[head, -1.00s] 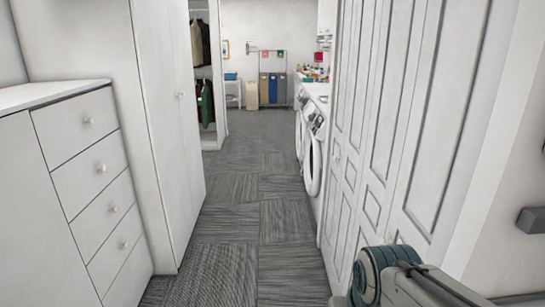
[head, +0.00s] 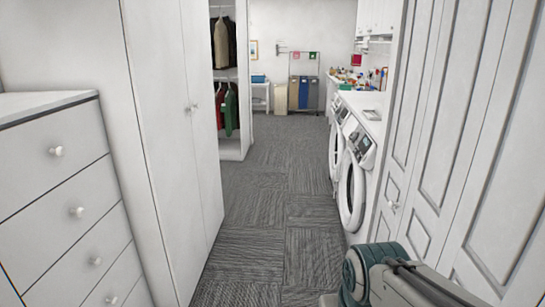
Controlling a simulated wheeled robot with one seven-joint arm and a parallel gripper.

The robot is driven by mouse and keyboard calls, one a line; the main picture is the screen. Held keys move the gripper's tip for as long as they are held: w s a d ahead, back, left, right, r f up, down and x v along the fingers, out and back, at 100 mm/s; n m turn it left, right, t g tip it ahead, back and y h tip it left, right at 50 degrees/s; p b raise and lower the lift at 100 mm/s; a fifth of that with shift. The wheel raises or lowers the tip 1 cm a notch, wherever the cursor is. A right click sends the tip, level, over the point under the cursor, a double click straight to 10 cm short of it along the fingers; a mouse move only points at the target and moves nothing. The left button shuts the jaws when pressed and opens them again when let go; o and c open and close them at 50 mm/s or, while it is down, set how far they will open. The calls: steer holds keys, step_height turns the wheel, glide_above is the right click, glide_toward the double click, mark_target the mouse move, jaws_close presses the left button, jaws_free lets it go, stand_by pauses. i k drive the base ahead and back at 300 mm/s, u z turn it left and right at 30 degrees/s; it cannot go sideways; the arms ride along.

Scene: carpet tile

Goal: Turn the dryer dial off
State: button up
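Two white front-loading machines stand side by side along the right of the aisle in the head view. The nearer machine (head: 354,194) has a round door and a slanted control panel (head: 362,147) with a dark display. The farther machine (head: 336,141) is partly hidden behind it. I cannot tell which one is the dryer, and a dial is too small to make out. Part of my arm shows at the lower right, well short of the machines. My gripper is out of view.
White panelled doors (head: 440,160) line the right side. A dresser (head: 62,200) and tall cabinet (head: 170,130) stand at left, with an open closet (head: 230,90) beyond. The carpeted aisle (head: 262,215) is clear. Several bins (head: 303,92) stand at the far wall.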

mark_target(353, 135)
steer(key=z, duration=0.05)
steer(key=i, duration=3.1)
steer(key=z, duration=0.2)
steer(key=i, duration=0.9)
steer(key=z, duration=0.15)
